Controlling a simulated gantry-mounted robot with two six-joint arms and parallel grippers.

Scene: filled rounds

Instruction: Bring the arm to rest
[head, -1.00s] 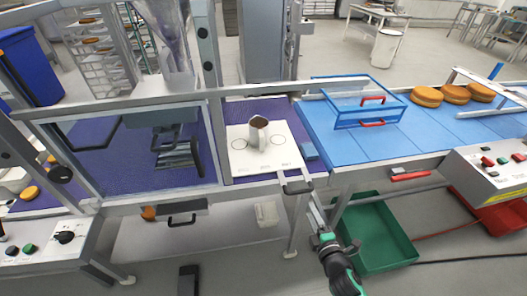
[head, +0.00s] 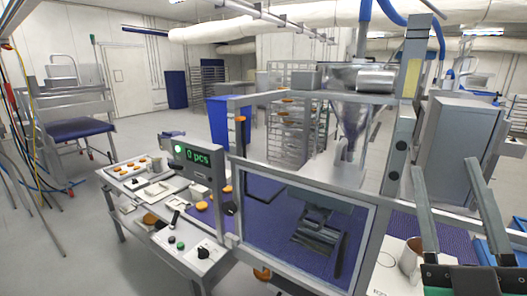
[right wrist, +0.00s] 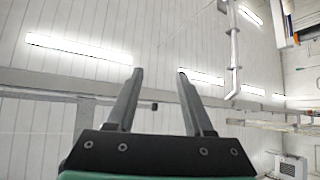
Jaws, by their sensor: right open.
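My right gripper (head: 458,215) stands at the lower right of the head view with its two long grey fingers pointing up. It is open, with nothing between the fingers. The right wrist view shows the same open fingers (right wrist: 160,100) against the white ceiling and its lights. My left gripper is not in view.
A framed machine with a clear guard (head: 300,225) and a metal hopper (head: 350,115) fills the middle. A control table with a green display (head: 192,155) stands left of it. A blue bin (head: 218,120) is behind. Open grey floor (head: 60,235) lies at the left.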

